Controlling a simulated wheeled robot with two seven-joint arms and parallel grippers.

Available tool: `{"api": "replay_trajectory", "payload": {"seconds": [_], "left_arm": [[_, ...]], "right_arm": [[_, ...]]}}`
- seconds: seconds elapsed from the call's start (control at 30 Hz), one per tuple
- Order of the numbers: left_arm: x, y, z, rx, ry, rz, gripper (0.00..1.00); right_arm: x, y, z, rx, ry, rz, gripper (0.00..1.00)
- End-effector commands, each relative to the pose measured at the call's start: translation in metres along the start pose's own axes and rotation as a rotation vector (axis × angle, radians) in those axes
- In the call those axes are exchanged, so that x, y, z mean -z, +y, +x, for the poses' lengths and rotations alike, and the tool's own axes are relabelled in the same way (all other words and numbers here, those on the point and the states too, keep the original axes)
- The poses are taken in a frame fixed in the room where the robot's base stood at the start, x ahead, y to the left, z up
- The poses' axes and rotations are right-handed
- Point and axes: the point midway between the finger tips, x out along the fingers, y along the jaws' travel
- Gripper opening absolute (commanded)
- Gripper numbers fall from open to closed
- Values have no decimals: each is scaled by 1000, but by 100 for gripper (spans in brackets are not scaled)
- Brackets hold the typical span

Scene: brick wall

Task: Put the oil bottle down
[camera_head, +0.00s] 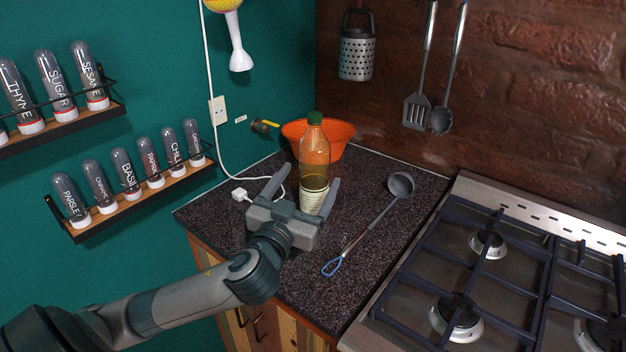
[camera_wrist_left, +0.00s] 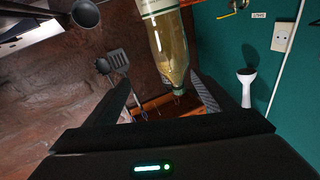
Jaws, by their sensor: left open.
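The oil bottle (camera_head: 314,160) is clear with yellowish oil, a green cap and a pale label. It stands upright on the dark speckled counter (camera_head: 345,262), in front of an orange bowl. My left gripper (camera_head: 304,182) is open, with one finger on each side of the bottle's lower part. The bottle also shows in the left wrist view (camera_wrist_left: 169,45), between the spread fingers (camera_wrist_left: 160,100). I cannot tell whether a finger touches it. The bottle's base is partly hidden by the gripper. My right gripper is not in view.
The orange bowl (camera_head: 342,132) is behind the bottle. A ladle (camera_head: 372,222) lies on the counter to the right, beside the gas stove (camera_head: 490,275). A white cable with a plug (camera_head: 240,195) lies at the left. Spice racks (camera_head: 130,195) hang on the green wall.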

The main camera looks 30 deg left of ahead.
Motion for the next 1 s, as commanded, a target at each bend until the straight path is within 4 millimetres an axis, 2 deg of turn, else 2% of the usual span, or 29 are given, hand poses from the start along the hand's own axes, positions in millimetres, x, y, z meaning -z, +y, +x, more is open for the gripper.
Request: {"api": "replay_trajectory", "payload": {"seconds": [0.1,0.2,0.57,0.77,0.87,1.0], "left_arm": [[-20,-13,-16,53,-80,-83,78],[-27,-18,-22,76,-110,-114,78],[-28,-19,-22,81,-115,-119,78],[-28,-20,-10,81,-113,-117,78],[-28,-21,2,82,-113,-116,78],[-30,-23,24,81,-113,-115,78]], "right_arm": [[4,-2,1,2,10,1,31],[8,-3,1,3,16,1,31],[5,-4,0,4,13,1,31],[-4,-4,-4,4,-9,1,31],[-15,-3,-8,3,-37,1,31],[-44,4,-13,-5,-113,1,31]]}}
